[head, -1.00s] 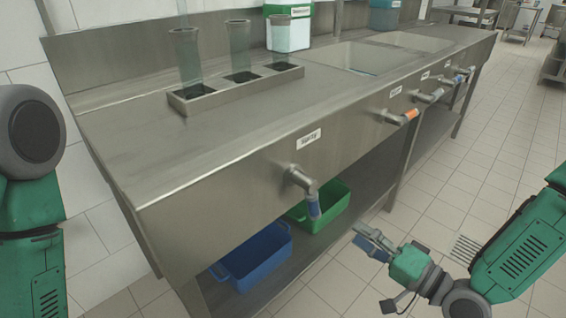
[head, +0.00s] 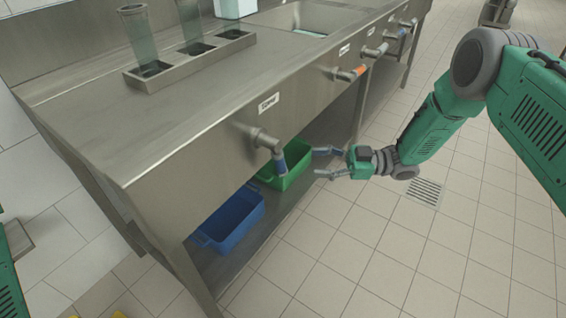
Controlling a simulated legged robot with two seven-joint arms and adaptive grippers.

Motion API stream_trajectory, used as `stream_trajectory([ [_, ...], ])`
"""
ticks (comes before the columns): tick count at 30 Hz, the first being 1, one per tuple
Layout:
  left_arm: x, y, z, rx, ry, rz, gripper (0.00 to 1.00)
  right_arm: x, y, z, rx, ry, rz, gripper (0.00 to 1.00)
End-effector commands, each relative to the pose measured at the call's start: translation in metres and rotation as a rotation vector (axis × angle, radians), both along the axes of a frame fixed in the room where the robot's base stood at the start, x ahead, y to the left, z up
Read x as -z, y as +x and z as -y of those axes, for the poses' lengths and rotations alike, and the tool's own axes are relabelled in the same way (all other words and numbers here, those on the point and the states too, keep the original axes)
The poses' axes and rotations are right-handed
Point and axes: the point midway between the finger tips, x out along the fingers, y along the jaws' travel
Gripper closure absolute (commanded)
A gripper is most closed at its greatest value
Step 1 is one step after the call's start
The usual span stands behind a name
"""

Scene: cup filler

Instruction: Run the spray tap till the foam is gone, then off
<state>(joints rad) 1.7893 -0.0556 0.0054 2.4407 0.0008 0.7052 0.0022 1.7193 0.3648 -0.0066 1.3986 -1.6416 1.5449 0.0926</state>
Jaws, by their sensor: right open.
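The spray tap (head: 268,145) sticks out of the front panel of the steel counter, below a white label (head: 269,103). My left gripper is out of view; only a bit of the left arm shows at the left edge. No foam can be made out in this view.
A blue bin (head: 229,222) and a green bin (head: 287,167) stand on the shelf under the counter. An orange-marked tap (head: 352,73) and other taps sit further along the panel. Tall glass tubes (head: 139,37) stand in a steel rack (head: 190,60) on top.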

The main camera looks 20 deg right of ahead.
Motion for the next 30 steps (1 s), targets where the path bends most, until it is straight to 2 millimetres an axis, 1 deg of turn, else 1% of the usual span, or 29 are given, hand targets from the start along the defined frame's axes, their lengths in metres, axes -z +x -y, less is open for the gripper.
stream_trajectory([
  [1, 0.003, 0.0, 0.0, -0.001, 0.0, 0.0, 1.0, 0.0, 0.003, -0.014, -0.005, 0.0, 0.0, 0.57],
  [3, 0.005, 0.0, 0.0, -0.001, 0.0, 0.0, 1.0, -0.001, 0.008, -0.03, -0.004, -0.002, 0.001, 0.57],
  [6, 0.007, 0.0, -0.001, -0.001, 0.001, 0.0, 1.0, -0.002, 0.014, -0.05, -0.003, -0.003, 0.001, 0.57],
  [9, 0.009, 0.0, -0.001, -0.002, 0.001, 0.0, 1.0, -0.001, 0.019, -0.065, -0.002, 0.0, 0.0, 0.57],
  [15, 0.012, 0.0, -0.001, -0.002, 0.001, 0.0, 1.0, 0.0, 0.025, -0.08, 0.0, 0.004, -0.002, 0.57],
  [26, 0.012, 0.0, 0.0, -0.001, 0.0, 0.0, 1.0, -0.002, 0.027, -0.088, 0.0, 0.0, -0.001, 0.57],
  [27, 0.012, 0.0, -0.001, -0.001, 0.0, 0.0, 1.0, -0.002, 0.027, -0.088, 0.0, -0.001, -0.001, 0.71],
  [29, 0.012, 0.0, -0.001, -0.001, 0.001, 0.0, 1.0, -0.002, 0.027, -0.089, 0.0, -0.001, -0.001, 0.92],
  [30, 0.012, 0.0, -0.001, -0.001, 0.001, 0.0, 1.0, -0.002, 0.027, -0.089, 0.0, -0.001, -0.001, 1.0],
])
